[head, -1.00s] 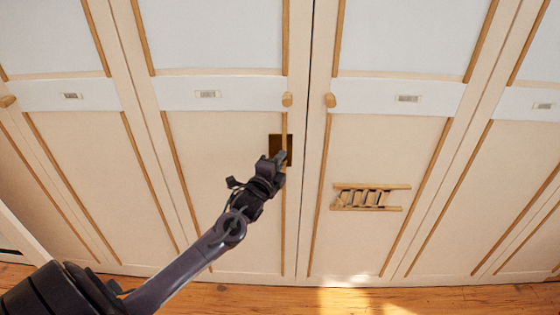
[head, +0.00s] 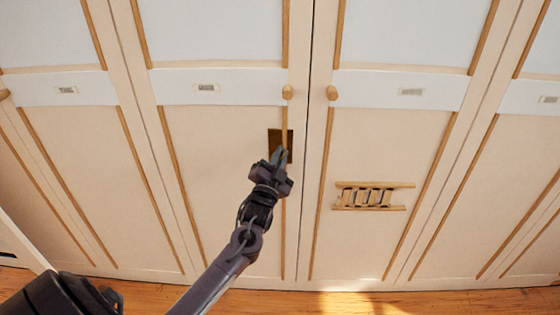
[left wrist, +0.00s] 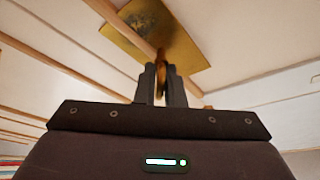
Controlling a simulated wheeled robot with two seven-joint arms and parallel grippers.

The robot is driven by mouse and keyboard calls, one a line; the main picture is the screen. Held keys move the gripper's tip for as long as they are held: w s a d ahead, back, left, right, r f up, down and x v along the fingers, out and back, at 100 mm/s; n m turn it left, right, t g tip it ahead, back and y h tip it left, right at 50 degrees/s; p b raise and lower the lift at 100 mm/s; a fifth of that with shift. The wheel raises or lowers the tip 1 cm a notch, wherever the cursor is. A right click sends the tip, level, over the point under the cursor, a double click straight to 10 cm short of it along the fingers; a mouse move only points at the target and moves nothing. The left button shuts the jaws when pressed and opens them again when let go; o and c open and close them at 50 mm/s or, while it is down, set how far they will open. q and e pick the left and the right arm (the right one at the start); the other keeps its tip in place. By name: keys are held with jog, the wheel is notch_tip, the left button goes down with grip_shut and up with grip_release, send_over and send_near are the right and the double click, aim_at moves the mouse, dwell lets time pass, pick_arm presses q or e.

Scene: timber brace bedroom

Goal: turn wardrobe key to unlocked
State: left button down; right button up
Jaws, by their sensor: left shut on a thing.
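The wardrobe (head: 225,170) fills the head view with cream panelled doors. A dark brass lock plate (head: 273,138) sits on the door left of the centre seam, below a round wooden knob (head: 287,92). My left gripper (head: 281,155) is at the lower part of this plate. In the left wrist view the brass plate (left wrist: 185,52) is close ahead, and my left gripper (left wrist: 165,82) is shut on the key (left wrist: 164,66), a small brownish piece between the fingers. Most of the key is hidden by the fingers. My right gripper is not in view.
A second wooden knob (head: 332,93) is on the door right of the seam. A small wooden ladder-like rack (head: 372,196) is on that door, lower down. A wooden floor (head: 400,303) runs along the bottom. The space before the right doors is clear.

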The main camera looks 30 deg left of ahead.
pick_arm(q)
jog(key=n+y+b, duration=0.1)
jog(key=n, duration=0.2)
jog(key=n+y+b, duration=0.1)
jog(key=n+y, duration=0.1)
jog(key=n, duration=0.1)
jog(key=shift+f, duration=0.2)
jog(key=shift+r+n+g+y+b, duration=0.1)
jog(key=shift+n+g+y+b, duration=0.25)
jog(key=shift+n+y, duration=0.8)
jog(key=shift+n+g+y+b, duration=0.3)
jog(key=shift+n+g+y, duration=0.05)
jog(key=shift+n, duration=1.6)
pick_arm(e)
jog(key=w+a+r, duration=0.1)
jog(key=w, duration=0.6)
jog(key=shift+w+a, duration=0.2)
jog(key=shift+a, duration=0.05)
pick_arm(q)
jog(key=c, duration=1.6)
grip_release()
jog(key=v, duration=0.7)
jog(key=shift+s+d+b, duration=0.25)
jog(key=shift+s+b, duration=0.05)
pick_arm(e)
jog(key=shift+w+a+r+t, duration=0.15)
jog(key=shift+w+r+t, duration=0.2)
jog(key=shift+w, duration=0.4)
